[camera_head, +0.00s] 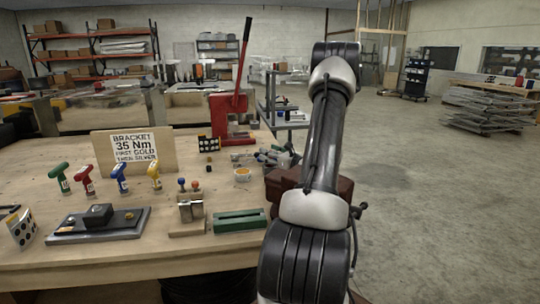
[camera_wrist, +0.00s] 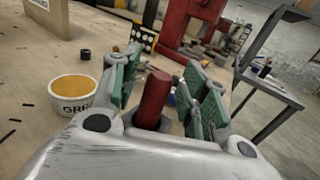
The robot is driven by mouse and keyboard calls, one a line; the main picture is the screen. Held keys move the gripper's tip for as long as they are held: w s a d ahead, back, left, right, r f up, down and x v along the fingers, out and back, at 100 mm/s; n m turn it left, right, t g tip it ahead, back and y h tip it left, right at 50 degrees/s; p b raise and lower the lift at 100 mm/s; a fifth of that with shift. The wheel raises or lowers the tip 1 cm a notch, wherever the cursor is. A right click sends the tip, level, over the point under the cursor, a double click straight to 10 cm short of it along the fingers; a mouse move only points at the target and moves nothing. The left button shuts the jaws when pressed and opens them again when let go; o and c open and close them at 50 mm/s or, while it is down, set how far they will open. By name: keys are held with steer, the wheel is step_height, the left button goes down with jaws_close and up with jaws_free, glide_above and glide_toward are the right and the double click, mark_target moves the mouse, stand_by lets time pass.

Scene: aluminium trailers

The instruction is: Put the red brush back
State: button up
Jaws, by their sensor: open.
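In the wrist view, a red cylinder (camera_wrist: 153,98), which looks like the red brush's handle, stands between the fingers of my gripper (camera_wrist: 165,64). The fingers have green pads and are open, with a visible gap on the right side of the handle. Its lower end is hidden behind the gripper body, and I see no bristles. In the head view, my gripper (camera_head: 277,157) is small, just left of my arm over the bench's right edge. I cannot make out the brush there.
A tub of yellow grease (camera_head: 242,175) stands left of my gripper; it also shows in the wrist view (camera_wrist: 75,108). A red press (camera_head: 229,119) stands behind. Coloured drivers (camera_head: 120,178), a green block (camera_head: 240,221) and a sign board (camera_head: 133,150) occupy the bench (camera_head: 75,265).

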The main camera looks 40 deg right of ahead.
steer(key=s, duration=0.7)
steer(key=shift+s, duration=0.15)
steer(key=shift+d, duration=0.1)
